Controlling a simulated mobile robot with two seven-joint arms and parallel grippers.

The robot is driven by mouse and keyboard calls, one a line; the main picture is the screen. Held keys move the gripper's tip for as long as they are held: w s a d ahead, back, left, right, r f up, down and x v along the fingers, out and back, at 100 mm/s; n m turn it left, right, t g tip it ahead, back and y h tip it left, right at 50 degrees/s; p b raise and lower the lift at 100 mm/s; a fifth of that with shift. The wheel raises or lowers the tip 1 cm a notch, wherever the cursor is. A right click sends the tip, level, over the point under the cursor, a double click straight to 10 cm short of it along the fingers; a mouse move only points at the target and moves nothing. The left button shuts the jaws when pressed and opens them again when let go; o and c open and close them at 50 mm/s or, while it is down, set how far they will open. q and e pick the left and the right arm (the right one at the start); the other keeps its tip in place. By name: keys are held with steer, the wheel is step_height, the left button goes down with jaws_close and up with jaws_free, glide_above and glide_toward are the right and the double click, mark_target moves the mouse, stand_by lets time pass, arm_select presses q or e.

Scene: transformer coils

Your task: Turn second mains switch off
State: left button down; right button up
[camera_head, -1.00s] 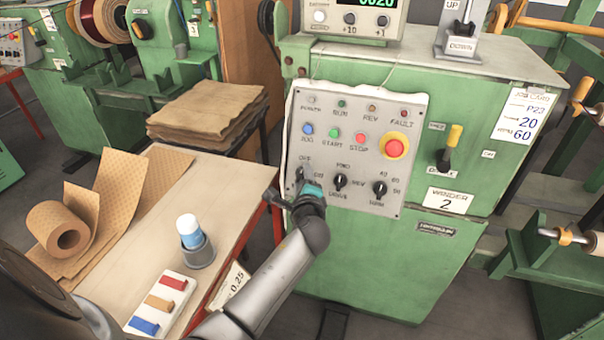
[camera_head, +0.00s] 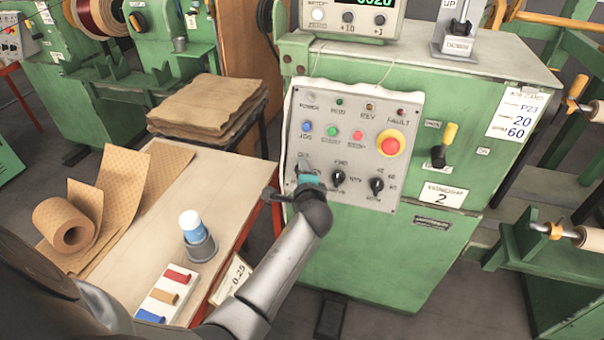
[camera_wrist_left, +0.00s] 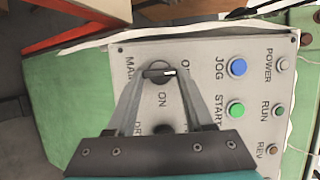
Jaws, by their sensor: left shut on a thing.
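The green machine (camera_head: 400,250), marked 2, has a pale control panel (camera_head: 350,120) on its front. The mains switch (camera_wrist_left: 158,70) is a dark round knob at the panel's lower left, between the OFF and ON labels. My left gripper (camera_head: 303,172) is at this knob, and its fingers also show in the left wrist view (camera_wrist_left: 158,76), closed on either side of it. A white mark on the knob points to the right in that view, toward the OFF side. In the head view the gripper mostly hides the knob. My right gripper is not in view.
Two more black knobs (camera_head: 338,178) sit right of the switch. Coloured buttons and a red emergency stop (camera_head: 390,143) are above. A wooden bench (camera_head: 225,185) with a cup, coloured pieces and a paper roll (camera_head: 62,226) stands left. A yellow-handled lever (camera_head: 445,145) is on the right.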

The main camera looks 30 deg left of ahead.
arm_select(q)
steer(key=shift+c, duration=1.4)
jaws_free()
steer(key=p+v, duration=0.2)
steer(key=v, duration=1.3)
steer(key=shift+s+d, duration=0.1)
steer(key=shift+s, duration=0.05)
